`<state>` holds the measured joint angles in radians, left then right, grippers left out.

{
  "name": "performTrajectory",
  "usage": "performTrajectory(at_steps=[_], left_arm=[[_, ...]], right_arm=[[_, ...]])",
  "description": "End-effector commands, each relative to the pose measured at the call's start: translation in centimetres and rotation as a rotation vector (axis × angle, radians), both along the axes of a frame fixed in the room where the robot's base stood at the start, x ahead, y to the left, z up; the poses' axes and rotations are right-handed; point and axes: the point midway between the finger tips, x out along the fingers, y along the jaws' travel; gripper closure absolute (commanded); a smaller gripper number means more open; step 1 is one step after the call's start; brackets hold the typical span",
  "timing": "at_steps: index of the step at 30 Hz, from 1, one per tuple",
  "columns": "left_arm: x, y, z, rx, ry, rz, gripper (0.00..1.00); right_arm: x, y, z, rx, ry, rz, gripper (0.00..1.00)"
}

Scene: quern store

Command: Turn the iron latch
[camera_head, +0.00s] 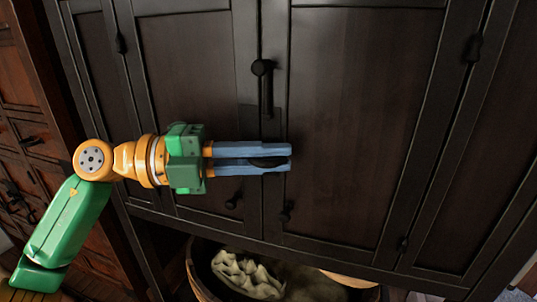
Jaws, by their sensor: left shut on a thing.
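My left gripper (280,158) reaches in from the left, its two blue fingers level, in front of the seam between the dark cabinet doors. It is shut on a small dark oval piece, which looks like the iron latch (267,162). The latch lies about level between the fingers, and they hide part of it. My right gripper is not in view.
A black handle (266,90) with a hanging bar is on the cabinet (345,130) just above my fingers. Small dark knobs (287,211) sit lower on the doors. Below stands a basket with pale cloth-like contents (248,275).

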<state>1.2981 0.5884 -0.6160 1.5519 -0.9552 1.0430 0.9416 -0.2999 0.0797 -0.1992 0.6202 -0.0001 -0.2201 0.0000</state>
Motion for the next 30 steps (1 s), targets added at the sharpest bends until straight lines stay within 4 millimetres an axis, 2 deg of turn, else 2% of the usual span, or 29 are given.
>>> performTrajectory(at_steps=[5,13,30], left_arm=[[0.1,0.1,0.4,0.057,-0.021,0.005,1.0],[0.1,0.1,0.5,0.252,-0.087,0.006,1.0],[0.1,0.0,0.4,0.763,-0.257,0.008,1.0]], right_arm=[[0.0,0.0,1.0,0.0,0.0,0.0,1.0],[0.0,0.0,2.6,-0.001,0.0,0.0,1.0],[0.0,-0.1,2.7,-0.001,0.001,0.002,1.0]])
